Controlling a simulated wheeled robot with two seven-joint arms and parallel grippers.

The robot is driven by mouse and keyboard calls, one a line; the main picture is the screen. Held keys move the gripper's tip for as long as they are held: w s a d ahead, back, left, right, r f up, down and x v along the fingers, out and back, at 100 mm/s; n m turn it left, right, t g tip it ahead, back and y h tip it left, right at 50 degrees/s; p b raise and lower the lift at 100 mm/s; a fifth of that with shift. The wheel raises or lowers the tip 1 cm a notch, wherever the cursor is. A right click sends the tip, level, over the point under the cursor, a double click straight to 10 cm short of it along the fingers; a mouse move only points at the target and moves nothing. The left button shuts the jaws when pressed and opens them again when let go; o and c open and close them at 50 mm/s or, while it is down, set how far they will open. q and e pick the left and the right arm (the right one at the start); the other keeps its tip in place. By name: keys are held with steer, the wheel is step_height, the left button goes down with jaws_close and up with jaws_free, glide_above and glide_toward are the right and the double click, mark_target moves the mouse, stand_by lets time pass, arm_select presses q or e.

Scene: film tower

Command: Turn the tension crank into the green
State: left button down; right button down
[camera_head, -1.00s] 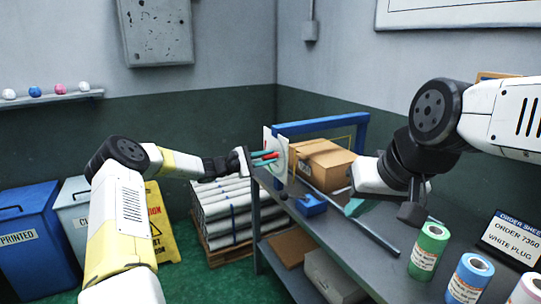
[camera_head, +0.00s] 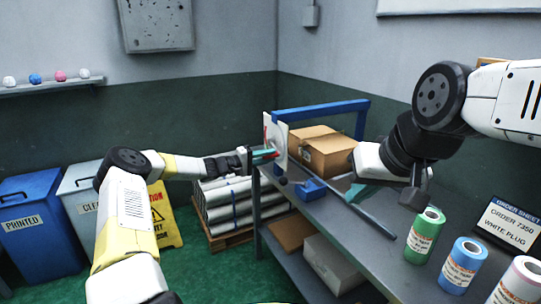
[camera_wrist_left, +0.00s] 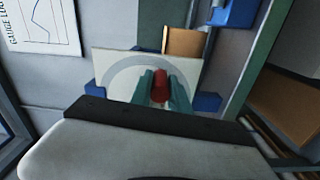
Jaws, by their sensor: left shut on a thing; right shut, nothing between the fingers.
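The tension crank shows a red handle (camera_wrist_left: 159,86) in front of a white dial plate (camera_wrist_left: 122,66) with a grey arc, in the left wrist view. The crank's arm is mostly hidden, and I cannot make out a green zone or where the crank points. My right gripper (camera_head: 354,191) is shut and empty above the shelf.
The grey shelf (camera_head: 335,216) carries a cardboard box (camera_head: 327,157), a blue block (camera_head: 311,188) and a blue frame (camera_head: 320,110). Several film rolls, including a green one (camera_head: 425,235), stand at the right. Stacked rolls (camera_head: 232,205) lie on a pallet behind my left arm.

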arm_select(q)
steer(key=shift+f, duration=0.15)
stand_by(0.4)
steer(key=c, duration=1.3)
jaws_free()
steer(key=shift+o, duration=0.2)
steer(key=v, duration=0.7)
steer(key=shift+s+a, duration=0.15)
steer(key=shift+a, duration=0.2)
